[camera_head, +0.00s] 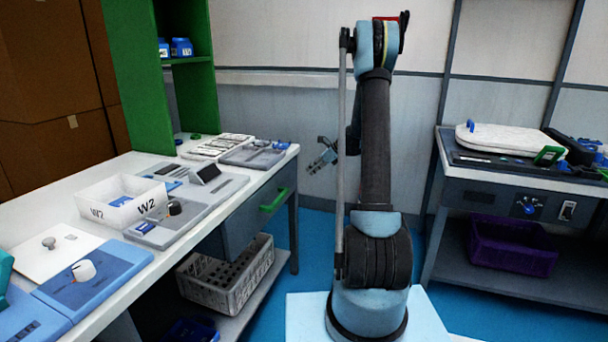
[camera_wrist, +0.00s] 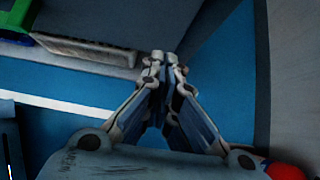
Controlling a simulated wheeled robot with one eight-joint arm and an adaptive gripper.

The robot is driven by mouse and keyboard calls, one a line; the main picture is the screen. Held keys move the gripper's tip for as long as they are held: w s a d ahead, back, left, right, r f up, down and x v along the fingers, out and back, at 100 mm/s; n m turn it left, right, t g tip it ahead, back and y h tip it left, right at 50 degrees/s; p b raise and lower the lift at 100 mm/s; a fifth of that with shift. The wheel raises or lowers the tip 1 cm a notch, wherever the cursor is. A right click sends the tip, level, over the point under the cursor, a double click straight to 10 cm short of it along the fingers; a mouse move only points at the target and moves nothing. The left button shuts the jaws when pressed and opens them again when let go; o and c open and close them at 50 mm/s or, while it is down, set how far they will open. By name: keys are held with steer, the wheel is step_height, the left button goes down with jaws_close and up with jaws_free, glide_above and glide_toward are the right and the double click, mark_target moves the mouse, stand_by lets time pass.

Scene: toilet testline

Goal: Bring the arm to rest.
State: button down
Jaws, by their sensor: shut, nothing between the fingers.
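My arm (camera_head: 376,150) stands upright in the middle of the head view, folded over at its top. My gripper (camera_head: 322,156) hangs to the left of the arm, in the gap between the left table and the arm. In the wrist view my gripper (camera_wrist: 165,58) has its fingertips together with nothing between them. It is over open floor and touches nothing that I can see. Part of the forearm is hidden behind the upright arm link.
A long white table (camera_head: 130,167) on the left holds trays, a white W2 bin (camera_head: 108,208) and devices. A grey crate (camera_head: 222,274) sits on its lower shelf. A workbench (camera_head: 500,182) with a purple bin (camera_head: 512,245) stands right. Blue floor (camera_head: 268,312) lies between; a wall is behind.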

steer(key=v, duration=0.8)
steer(key=s+a+r+n+h, duration=0.1)
steer(key=s+r+n, duration=0.25)
steer(key=s, duration=0.45)
steer(key=s+a+r+n+g+h, duration=0.15)
steer(key=s+n, duration=0.25)
steer(key=s, duration=0.5)
steer(key=s+r+n+t+h, duration=0.1)
steer(key=s+r+n, duration=0.2)
steer(key=s, duration=0.5)
steer(key=s+d+f+n+h, duration=0.1)
steer(key=s+f+n, duration=0.2)
steer(key=s, duration=0.5)
steer(key=s+d+f+n+h, duration=0.2)
steer(key=s+n, duration=0.3)
steer(key=s, duration=0.4)
steer(key=s+d+f+n+h, duration=0.1)
steer(key=s+f+n, duration=0.3)
steer(key=s, duration=0.4)
steer(key=shift+s+d+f+g+h, duration=0.25)
steer(key=shift+g+h, duration=0.1)
steer(key=shift+g, duration=0.1)
steer(key=shift+w+a+n, duration=0.1)
steer(key=shift+n, duration=0.15)
steer(key=shift+w+f, duration=0.2)
steer(key=shift+w, duration=0.2)
